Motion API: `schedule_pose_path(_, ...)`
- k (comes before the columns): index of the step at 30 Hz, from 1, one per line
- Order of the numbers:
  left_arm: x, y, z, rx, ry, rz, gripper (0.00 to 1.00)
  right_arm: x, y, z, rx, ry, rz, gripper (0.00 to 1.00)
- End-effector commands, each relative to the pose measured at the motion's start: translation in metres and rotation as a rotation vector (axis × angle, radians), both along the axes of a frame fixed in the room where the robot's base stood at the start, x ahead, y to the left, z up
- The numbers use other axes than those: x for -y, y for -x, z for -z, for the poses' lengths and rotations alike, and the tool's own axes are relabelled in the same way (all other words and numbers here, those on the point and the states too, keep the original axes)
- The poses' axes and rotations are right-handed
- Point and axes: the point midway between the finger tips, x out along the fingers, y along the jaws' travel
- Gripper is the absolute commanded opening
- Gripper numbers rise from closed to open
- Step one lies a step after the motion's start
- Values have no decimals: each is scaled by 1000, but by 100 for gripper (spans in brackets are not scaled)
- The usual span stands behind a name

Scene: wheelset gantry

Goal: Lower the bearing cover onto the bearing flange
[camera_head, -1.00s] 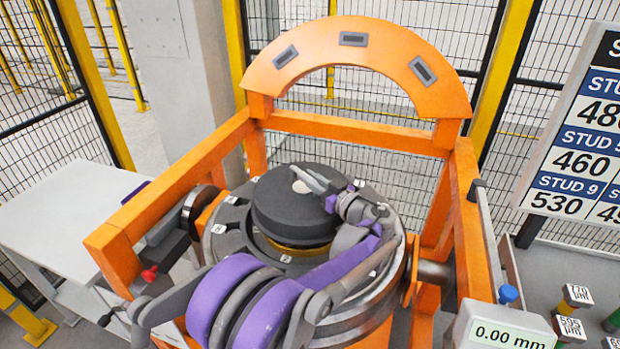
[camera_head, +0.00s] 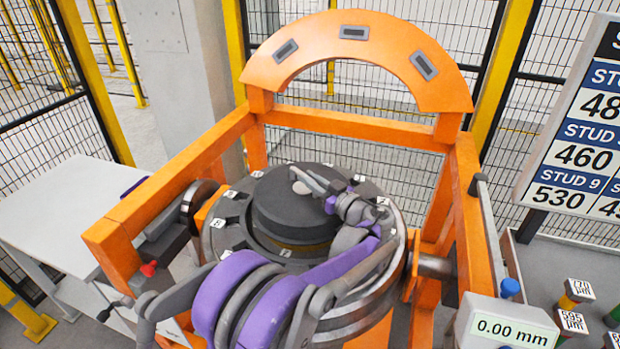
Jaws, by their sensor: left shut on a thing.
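The bearing cover (camera_head: 292,220) is a dark grey round disc over the middle of the bearing flange (camera_head: 222,238), a wide grey ring with white labelled marks on its rim. My left gripper (camera_head: 303,186) is shut on the bearing cover at the pale knob on its top. The cover looks about level. A thin strip of gold ring shows under its front edge. I cannot tell whether the cover touches the flange. My arm hides the flange's front right part. My right gripper is not in view.
An orange frame (camera_head: 367,131) with an arch surrounds the flange. A white table (camera_head: 70,215) stands at the left. A gauge reading 0.00 mm (camera_head: 505,328), a stud board (camera_head: 585,120) and several labelled pots (camera_head: 577,292) are at the right.

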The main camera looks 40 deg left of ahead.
Motion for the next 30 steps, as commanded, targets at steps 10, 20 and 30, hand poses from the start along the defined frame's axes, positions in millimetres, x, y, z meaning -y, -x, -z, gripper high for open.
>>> schedule_pose_path(10,0,0,9,-1,-1,0,0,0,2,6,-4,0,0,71)
schedule_pose_path(20,0,0,17,-1,-1,0,0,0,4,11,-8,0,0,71)
schedule_pose_path(30,0,0,25,-1,-2,0,0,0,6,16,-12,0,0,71)
